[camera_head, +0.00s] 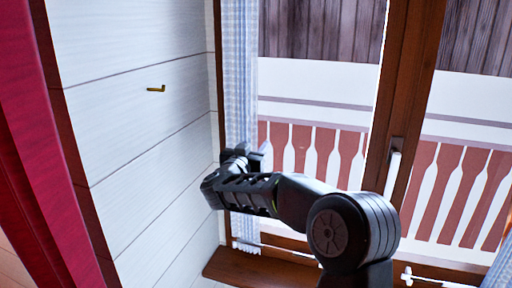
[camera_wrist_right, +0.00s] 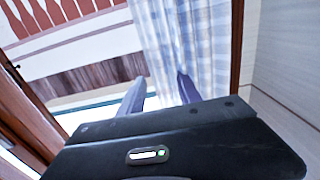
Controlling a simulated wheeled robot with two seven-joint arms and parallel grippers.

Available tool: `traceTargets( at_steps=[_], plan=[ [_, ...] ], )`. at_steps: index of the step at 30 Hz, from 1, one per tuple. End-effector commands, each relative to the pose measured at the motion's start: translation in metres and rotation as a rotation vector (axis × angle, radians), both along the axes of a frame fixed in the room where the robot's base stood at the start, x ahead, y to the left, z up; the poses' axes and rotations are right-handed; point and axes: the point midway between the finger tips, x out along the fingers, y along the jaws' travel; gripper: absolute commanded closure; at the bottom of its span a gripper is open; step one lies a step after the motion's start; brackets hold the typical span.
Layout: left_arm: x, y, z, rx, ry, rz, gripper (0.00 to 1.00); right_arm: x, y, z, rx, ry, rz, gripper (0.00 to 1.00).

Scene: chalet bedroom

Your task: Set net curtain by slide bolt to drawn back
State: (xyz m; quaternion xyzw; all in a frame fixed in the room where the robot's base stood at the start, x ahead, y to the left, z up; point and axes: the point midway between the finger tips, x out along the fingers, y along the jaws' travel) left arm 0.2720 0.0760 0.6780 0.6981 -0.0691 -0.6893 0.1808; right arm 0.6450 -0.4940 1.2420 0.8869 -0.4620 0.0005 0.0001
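The net curtain (camera_head: 240,75) is a pale blue-and-white checked cloth. It hangs in a narrow gathered strip at the left side of the window in the head view. In the right wrist view the curtain (camera_wrist_right: 190,40) hangs just beyond the fingers. My right gripper (camera_head: 254,158) is in front of the curtain at about mid-height. Its two fingers (camera_wrist_right: 160,92) stand apart with a gap between them, and I see nothing clamped there. Whether a finger touches the cloth I cannot tell. I cannot make out a slide bolt for certain. My left gripper is out of view.
A small brass hook (camera_head: 156,89) sticks out of the white plank wall left of the window. A brown window frame (camera_head: 408,95) with a white handle (camera_head: 393,168) stands right of my arm. A wooden sill (camera_head: 235,268) runs below. A red drape (camera_head: 45,160) hangs far left.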

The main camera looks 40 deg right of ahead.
Motion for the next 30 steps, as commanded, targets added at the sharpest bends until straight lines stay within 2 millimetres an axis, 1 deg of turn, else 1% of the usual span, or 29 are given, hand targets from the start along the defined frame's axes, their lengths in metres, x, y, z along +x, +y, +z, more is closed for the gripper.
traceTargets(
  at_steps=[6,10,14,22,25,30],
  plan=[
    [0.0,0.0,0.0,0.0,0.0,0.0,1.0,-0.001,-0.001,0.0,0.0,0.0,-0.002,0.6],
    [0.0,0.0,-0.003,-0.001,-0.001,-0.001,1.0,-0.005,0.005,-0.001,0.001,-0.001,-0.002,0.6],
    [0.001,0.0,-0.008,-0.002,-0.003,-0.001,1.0,-0.014,0.019,-0.002,0.001,-0.002,0.0,0.6],
    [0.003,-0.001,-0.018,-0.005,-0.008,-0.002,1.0,-0.038,0.055,-0.002,0.001,-0.001,0.002,0.6],
    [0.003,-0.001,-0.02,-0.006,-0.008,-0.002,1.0,-0.043,0.062,-0.001,0.001,-0.001,0.0,0.6],
    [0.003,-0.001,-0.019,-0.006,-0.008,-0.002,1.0,-0.045,0.064,0.0,0.001,0.001,-0.001,0.6]
  ],
)
